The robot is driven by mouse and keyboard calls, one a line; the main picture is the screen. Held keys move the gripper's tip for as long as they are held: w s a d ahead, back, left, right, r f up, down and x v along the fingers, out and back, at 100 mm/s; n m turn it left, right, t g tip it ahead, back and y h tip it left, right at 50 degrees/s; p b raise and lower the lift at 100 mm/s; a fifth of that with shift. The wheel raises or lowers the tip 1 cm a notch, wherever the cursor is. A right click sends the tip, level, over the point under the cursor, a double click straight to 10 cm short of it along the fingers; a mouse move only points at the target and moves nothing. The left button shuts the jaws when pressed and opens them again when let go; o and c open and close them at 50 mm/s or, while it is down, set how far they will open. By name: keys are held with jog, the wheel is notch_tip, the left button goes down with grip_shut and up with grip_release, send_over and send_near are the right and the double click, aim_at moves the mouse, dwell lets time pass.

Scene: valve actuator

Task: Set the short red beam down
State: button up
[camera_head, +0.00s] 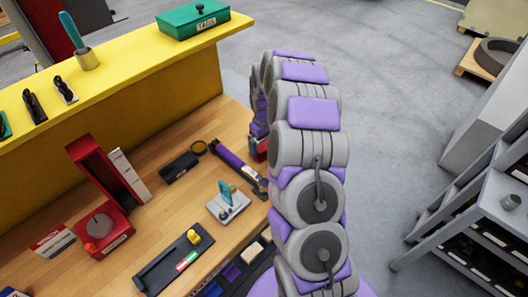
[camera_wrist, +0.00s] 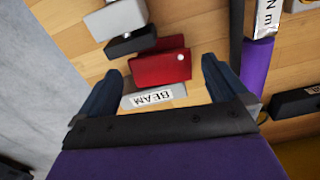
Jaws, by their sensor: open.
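In the wrist view a short red beam (camera_wrist: 172,68) lies on or just above the wooden table, ahead of my fingers. A grey plate labelled BEAM (camera_wrist: 155,96) is at its near side. My gripper (camera_wrist: 161,72) is open, one finger on each side of the red beam, with gaps visible between the fingers and it. In the head view only a bit of red (camera_head: 258,149) shows beside my arm; my arm hides most of the gripper there.
Grey (camera_wrist: 117,18) and black (camera_wrist: 131,42) blocks stand just beyond the beam. A purple-handled tool (camera_head: 229,157) lies to its left in the head view. A red stand (camera_head: 98,185), a black tray (camera_head: 172,262) and a grey plate with a turquoise handle (camera_head: 228,205) occupy the wooden table. A yellow wall (camera_head: 130,110) backs it.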

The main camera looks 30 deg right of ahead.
aim_at(264, 146)
notch_tip(264, 146, down, 5)
jog(key=shift+w+r+b, duration=0.1)
jog(key=shift+r+b, duration=0.05)
jog(key=shift+b, duration=0.35)
jog(key=shift+c, duration=0.3)
